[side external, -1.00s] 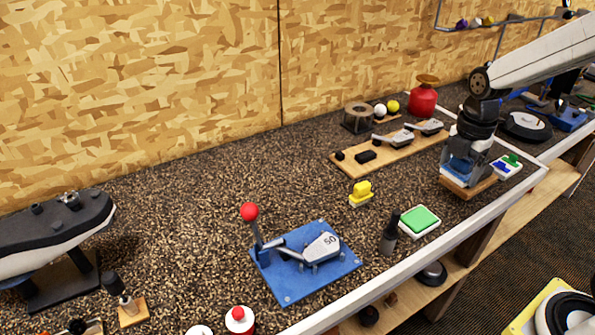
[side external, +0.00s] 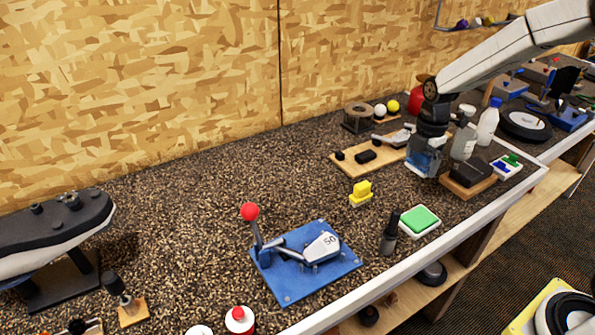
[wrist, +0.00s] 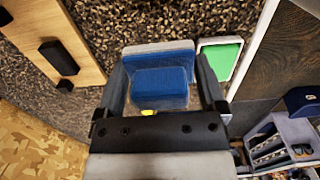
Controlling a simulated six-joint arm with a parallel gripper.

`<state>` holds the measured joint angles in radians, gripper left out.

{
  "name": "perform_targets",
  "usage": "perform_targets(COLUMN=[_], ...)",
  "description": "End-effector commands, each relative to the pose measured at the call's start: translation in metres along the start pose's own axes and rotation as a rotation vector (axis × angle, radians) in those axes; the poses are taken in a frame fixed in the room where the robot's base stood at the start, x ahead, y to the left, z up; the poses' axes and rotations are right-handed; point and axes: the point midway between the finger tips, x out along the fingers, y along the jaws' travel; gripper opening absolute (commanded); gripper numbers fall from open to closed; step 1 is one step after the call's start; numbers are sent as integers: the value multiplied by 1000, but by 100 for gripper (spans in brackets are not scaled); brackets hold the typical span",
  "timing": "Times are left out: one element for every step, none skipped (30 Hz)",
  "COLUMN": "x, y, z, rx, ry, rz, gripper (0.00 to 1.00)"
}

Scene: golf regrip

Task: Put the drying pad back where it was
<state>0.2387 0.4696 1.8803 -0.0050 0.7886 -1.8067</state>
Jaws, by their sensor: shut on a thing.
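My gripper (side external: 422,164) is shut on a blue pad (wrist: 158,82) with a pale base (wrist: 160,47). In the side view the held pad is partly hidden by the fingers and hangs left of a wooden block with a dark top (side external: 468,176). Whether it touches the bench is unclear. In the wrist view the pad lies between the two fingers. A green pad in a white tray (side external: 419,221) lies near the front edge. A yellow pad with a pale base (side external: 360,193) stands left of it.
A wooden board with black blocks and putter heads (side external: 352,168) lies behind the gripper. Bottles (side external: 488,122) stand to its right. A small tray with blue and green parts (side external: 507,166) is at the front edge. A blue lever fixture (side external: 304,262) stands in front. The bench middle is clear.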

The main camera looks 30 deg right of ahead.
Motion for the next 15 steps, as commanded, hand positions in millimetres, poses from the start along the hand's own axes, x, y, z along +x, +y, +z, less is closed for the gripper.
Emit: perform_targets(x=[7,10,14,17,20,23,26,28,30,31,33,34,34,34,35], y=[4,7,10,13,15,18,20,22,24,25,26,27,28,28,29], z=[1,1,2,2,3,3,4,4,4,5,5,5,5,5,5], rx=[0,0,0,0,0,0,0,0,0,0,0,0,0,0,0], ry=[0,0,0,0,0,0,0,0,0,0,0,0,0,0,0], rz=[-2,-1,-1,-2,-2,-2,-2,-1,0,-1,-1,0,0,1,1], gripper=[31,31,31,31,31,31,31,31,31,31,31,31,31,31,31])
